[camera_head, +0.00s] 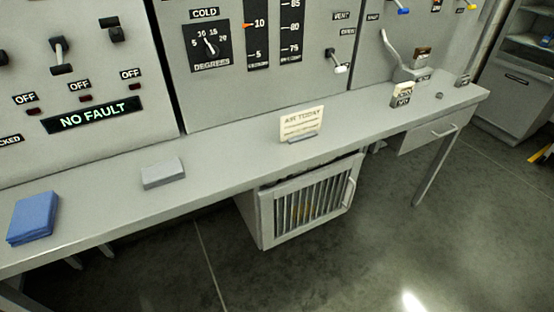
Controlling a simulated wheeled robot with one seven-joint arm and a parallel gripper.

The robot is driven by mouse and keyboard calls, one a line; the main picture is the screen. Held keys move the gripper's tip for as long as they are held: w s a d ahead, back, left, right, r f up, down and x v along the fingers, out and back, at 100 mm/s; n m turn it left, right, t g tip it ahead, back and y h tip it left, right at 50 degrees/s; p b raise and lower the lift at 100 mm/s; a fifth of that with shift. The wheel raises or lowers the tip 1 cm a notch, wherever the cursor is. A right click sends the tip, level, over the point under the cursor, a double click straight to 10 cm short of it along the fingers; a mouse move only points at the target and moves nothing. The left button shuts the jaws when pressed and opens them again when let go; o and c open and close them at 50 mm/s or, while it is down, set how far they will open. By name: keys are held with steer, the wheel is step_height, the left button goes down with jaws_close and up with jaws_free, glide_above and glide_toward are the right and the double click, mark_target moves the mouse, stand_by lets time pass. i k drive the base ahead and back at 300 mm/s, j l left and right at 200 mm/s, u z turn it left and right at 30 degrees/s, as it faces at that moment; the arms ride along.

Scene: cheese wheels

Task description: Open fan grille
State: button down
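A grey cabinet with a slatted front (306,203) stands below the desk, a little right of the picture's middle. Its front has vertical bars in a pale frame, and a curved handle (350,191) at the right edge. This looks like the fan grille, and it appears shut. Something yellowish shows faintly behind the bars, too dim to tell. My gripper is not in view.
A long grey desk (228,160) runs below control panels. On it are a blue block (33,218), a grey block (163,173) and an "AIR TODAY" card (301,124). A drawer (430,134) and desk leg (435,172) are at right. The floor (400,240) before the grille is clear.

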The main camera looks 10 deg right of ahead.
mark_target(351, 164)
steer(key=i+l+u, duration=0.15)
steer(key=i+l, duration=0.15)
steer(key=i+l+u, duration=0.15)
steer(key=i+l, duration=0.15)
steer(key=l, duration=0.15)
steer(key=i+l+u, duration=0.15)
steer(key=i+l, duration=0.15)
steer(key=l, duration=0.15)
steer(key=i, duration=0.2)
